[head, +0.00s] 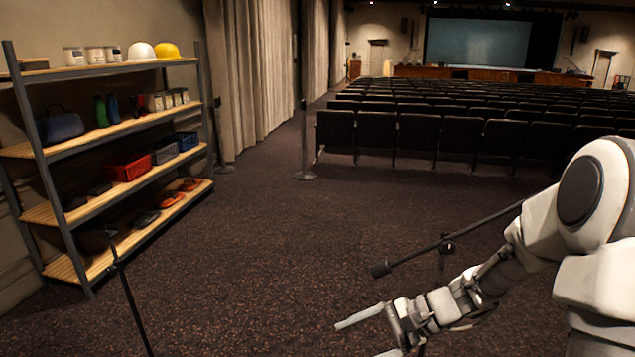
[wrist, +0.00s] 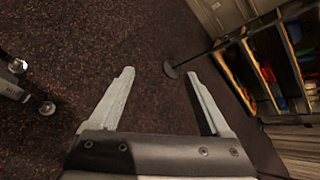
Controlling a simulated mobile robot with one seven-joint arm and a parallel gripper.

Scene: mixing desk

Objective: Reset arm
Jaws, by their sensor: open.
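My gripper (head: 362,335) is at the lower right of the head view, at the end of my white arm, above the dark speckled carpet. Its two pale fingers are spread apart. In the wrist view my gripper (wrist: 160,90) shows its fingers wide apart with only carpet between them. It holds nothing. The arm reaches out from the right edge of the head view and bends down toward the lower middle.
A shelf unit (head: 105,158) with helmets, cans, bins and shoes stands at the left. A microphone stand (head: 122,290) rises at lower left; a microphone boom (head: 440,243) passes close to my arm. Rows of seats (head: 417,133) and a post (head: 304,150) stand beyond. The middle carpet is clear.

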